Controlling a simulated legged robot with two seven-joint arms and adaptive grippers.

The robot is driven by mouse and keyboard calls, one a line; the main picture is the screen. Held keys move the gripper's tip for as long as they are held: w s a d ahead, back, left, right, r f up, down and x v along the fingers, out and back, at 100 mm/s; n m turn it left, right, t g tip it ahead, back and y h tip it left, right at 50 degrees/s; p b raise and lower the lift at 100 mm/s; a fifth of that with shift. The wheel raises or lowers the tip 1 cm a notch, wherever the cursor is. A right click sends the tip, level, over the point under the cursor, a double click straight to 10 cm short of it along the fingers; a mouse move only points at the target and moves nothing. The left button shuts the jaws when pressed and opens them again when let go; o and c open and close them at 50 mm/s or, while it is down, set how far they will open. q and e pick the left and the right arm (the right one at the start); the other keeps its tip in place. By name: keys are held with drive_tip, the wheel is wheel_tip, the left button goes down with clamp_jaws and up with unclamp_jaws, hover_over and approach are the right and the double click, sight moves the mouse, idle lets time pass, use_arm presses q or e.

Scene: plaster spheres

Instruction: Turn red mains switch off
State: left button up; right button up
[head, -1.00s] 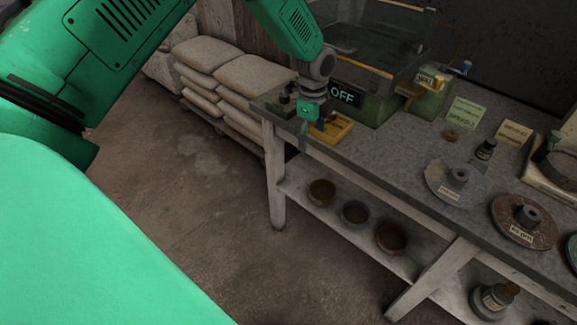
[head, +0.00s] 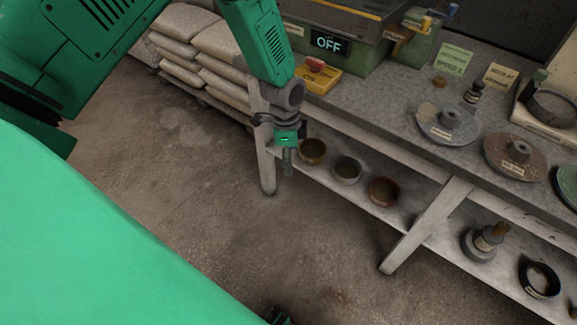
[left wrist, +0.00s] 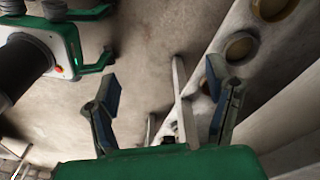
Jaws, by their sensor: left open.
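The red mains switch (head: 315,65) sits on a yellow box (head: 322,82) at the bench's near left edge. A display (head: 326,43) behind it reads OFF. My left gripper (head: 288,165) hangs in front of the bench, below and left of the switch and apart from it. In the left wrist view the left gripper (left wrist: 160,80) has its fingers spread with nothing between them; the switch is not visible there. A green and dark part of mine shows at the head view's bottom edge, too cut off to read.
The grey bench (head: 390,95) carries labelled discs (head: 447,125) and a small bottle (head: 473,93). Bowls (head: 347,170) stand on its lower shelf. Stacked sacks (head: 180,65) lie at the back left. The floor (head: 180,190) in front is clear.

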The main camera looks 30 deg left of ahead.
use_arm(q)
drive_tip(key=shift+s+d+f, duration=0.2)
drive_tip(key=shift+s+f, duration=0.4)
drive_tip(key=shift+f, duration=0.05)
drive_tip(key=s+f+n+b, duration=0.1)
drive_tip(key=s+f+n, duration=0.2)
drive_tip(key=s, duration=1)
drive_tip(key=s+f+n+y+b, duration=0.1)
drive_tip(key=s+f+n+b, duration=0.1)
drive_tip(key=s+n, duration=0.7)
drive_tip(key=s+f, duration=0.1)
drive_tip(key=s, duration=0.4)
drive_tip(key=shift+d, duration=0.3)
